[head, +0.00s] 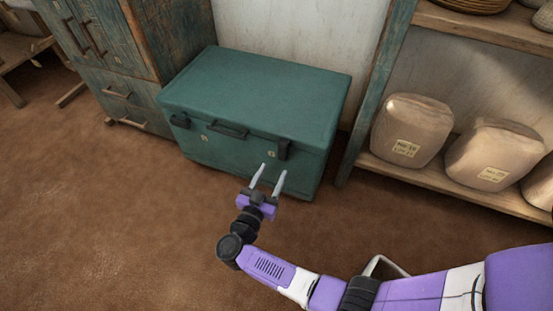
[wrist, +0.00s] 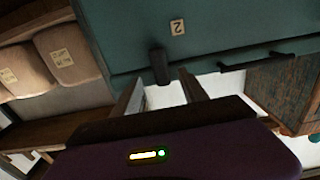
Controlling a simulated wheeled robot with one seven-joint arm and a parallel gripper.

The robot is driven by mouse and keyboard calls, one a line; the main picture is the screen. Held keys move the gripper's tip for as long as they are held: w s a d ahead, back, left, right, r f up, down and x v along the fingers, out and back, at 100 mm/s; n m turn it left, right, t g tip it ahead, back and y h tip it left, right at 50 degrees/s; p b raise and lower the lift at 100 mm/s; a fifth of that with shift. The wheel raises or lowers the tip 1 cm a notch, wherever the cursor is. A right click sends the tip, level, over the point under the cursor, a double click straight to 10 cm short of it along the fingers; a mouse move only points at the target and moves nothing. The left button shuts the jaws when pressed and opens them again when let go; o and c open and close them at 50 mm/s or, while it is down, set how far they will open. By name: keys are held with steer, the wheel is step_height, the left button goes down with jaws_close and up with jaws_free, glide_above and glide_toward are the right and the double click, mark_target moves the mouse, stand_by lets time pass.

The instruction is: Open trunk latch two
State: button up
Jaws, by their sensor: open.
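The teal trunk (head: 255,90) stands against the wall with its lid down. Latch two (head: 284,149) is a dark tab at the right of its front, beside a small plate marked 2 (head: 271,154). In the wrist view the picture is turned over, and the latch (wrist: 159,66) and the plate (wrist: 177,27) show near the top middle. My gripper (head: 269,174) is open and empty in front of the trunk, just below the latch in the head view. In the wrist view the latch appears between the fingertips (wrist: 163,86), apparently apart from them.
The trunk also has a dark middle handle (head: 228,130) and another latch (head: 180,120) at the left. A weathered cabinet (head: 110,50) stands at the left. A shelf (head: 460,187) with wrapped bundles (head: 410,130) stands at the right. The brown floor (head: 100,220) in front is clear.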

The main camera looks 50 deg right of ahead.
mark_target(282, 155)
steer(key=b+x, duration=0.2)
steer(key=x, duration=0.3)
steer(key=shift+d+f, duration=0.15)
steer(key=shift+w+d, duration=0.25)
steer(key=shift+d, duration=0.45)
jaws_close()
